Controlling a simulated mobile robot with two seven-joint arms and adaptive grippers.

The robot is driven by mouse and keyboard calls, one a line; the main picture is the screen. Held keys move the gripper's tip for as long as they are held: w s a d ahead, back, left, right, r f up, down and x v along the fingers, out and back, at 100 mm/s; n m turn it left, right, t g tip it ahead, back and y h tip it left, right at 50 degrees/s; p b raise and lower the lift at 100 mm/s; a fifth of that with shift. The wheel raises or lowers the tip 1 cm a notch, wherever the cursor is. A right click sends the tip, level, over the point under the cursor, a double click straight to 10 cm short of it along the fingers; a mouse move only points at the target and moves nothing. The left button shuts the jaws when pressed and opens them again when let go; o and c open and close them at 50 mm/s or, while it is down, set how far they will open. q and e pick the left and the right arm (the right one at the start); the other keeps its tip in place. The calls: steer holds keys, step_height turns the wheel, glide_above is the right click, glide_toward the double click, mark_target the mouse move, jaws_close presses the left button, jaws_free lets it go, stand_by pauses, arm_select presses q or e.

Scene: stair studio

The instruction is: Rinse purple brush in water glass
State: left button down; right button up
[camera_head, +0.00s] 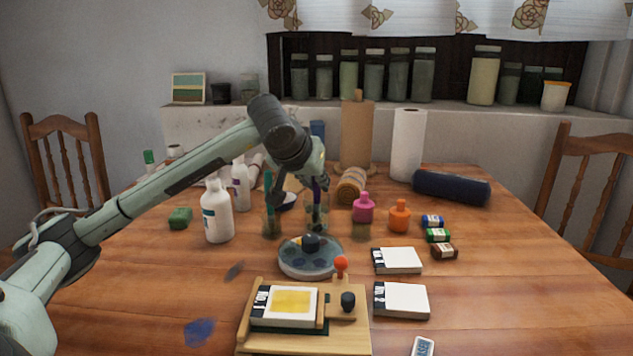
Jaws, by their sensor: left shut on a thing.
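My left gripper (301,200) reaches in from the left over the middle of the table and is shut on the purple brush (317,190). A clear glass (318,222) stands directly below and behind the fingers, just behind the round palette. The fingers hide part of the glass and the lower brush, so I cannot tell whether the tip is inside it. My right gripper is not in view.
A green brush (268,188) stands in a small jar (271,225) left of the glass. A white bottle (217,212) stands further left. The round palette (310,262) lies in front, pink (363,208) and orange (399,216) bottles to the right.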

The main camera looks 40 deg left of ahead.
arm_select(q)
steer(key=shift+s+d+f, duration=0.1)
steer(key=shift+s+d, duration=0.05)
steer(key=shift+s, duration=0.15)
steer(key=shift+w, duration=0.1)
steer(key=shift+w+a, duration=0.3)
steer(key=shift+w, duration=0.15)
steer(key=shift+d, duration=0.2)
steer(key=shift+s+d, duration=0.1)
steer(key=shift+d, duration=0.1)
steer(key=shift+s, duration=0.1)
steer(key=shift+s+a, duration=0.25)
steer(key=shift+a, duration=0.25)
